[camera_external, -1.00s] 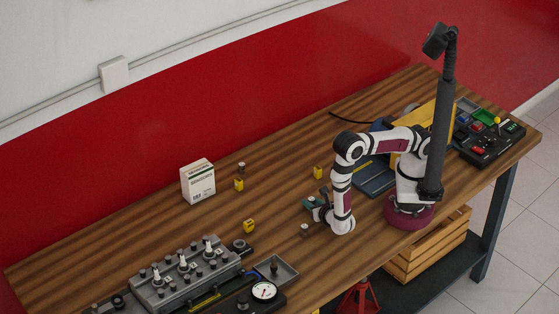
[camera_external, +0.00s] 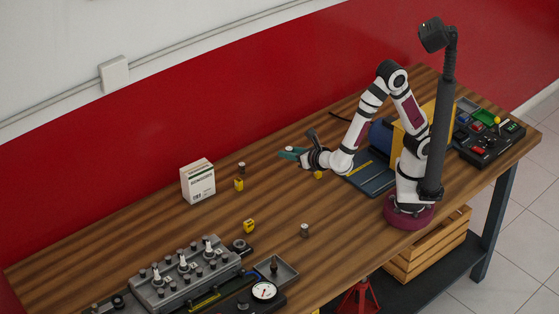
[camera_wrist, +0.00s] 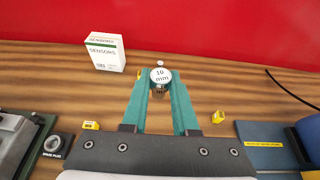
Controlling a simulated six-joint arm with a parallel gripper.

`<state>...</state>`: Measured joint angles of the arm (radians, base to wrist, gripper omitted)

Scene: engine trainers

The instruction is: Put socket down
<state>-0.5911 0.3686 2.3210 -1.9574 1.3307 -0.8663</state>
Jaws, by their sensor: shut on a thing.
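My gripper (camera_external: 285,154) has teal fingers and is shut on a socket (camera_wrist: 160,77) whose round top is marked "10 mm". Its top also shows between the fingertips in the external view (camera_external: 289,149). The gripper is held above the table, back of the middle. The socket's lower part is partly hidden by the fingers. Another small grey socket (camera_external: 304,230) stands upright on the table in front of the gripper. A further one (camera_external: 241,167) stands at the back, near the white box.
A white sensors box (camera_external: 198,181) stands back left. A grey engine block (camera_external: 190,278), tray (camera_external: 286,272) and gauge (camera_external: 264,290) fill the front left. The middle table is largely free.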

